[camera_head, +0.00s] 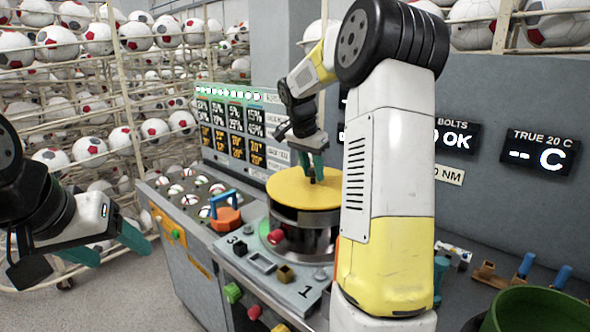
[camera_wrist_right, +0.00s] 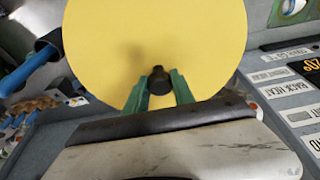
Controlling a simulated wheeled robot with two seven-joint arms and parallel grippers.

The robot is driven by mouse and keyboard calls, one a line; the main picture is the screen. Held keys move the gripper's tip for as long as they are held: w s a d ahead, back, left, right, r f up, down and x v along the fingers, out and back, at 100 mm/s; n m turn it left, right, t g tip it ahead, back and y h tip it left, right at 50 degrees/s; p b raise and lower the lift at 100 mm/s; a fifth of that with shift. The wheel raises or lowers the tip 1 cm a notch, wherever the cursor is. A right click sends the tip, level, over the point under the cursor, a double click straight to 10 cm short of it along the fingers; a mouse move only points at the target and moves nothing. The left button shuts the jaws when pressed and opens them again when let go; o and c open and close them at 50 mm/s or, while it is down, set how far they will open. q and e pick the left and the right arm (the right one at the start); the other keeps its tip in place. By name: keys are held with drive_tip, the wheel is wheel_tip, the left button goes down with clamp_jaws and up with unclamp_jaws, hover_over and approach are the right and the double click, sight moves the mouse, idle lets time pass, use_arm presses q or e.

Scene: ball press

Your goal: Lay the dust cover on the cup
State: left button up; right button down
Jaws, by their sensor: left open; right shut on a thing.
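The dust cover is a round yellow disc (camera_head: 290,190) with a dark knob in its middle. My right gripper (camera_head: 313,176) is shut on that knob from above. In the right wrist view the green fingers close on both sides of the knob (camera_wrist_right: 159,80), and the yellow disc (camera_wrist_right: 100,40) fills the upper middle. The cup (camera_head: 300,238) is a shiny metal cylinder directly under the disc. The disc lies over its top, roughly level, and hides the opening. I cannot tell whether it touches the rim all round. My left gripper (camera_head: 112,247) is open and empty at the left.
An orange block with a blue handle (camera_head: 226,212) stands left of the cup. A panel (camera_head: 290,278) with coloured knobs lies in front. A green bowl (camera_head: 540,310) and blue-handled tools (camera_head: 526,264) are at the right. Ball racks (camera_head: 90,100) stand behind.

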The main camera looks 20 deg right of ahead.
drive_tip(key=shift+f, duration=0.4)
drive_tip(key=c, duration=1)
unclamp_jaws()
drive_tip(key=v, duration=0.7)
drive_tip(key=shift+r, duration=0.35)
drive_tip(key=shift+a, duration=0.15)
drive_tip(key=s+a+f+n+t+y, duration=0.1)
drive_tip(key=s+a+n, duration=0.3)
drive_tip(key=s, duration=0.5)
drive_tip(key=s+a+n+t+y, duration=0.2)
drive_tip(key=s+a+n, duration=0.2)
drive_tip(key=s, duration=0.5)
drive_tip(key=s+a+f+n+t+y, duration=0.1)
drive_tip(key=s+a+n, duration=0.3)
drive_tip(key=s, duration=0.5)
drive_tip(key=shift+a+f+n+y, duration=0.3)
drive_tip(key=shift+a+y, duration=0.3)
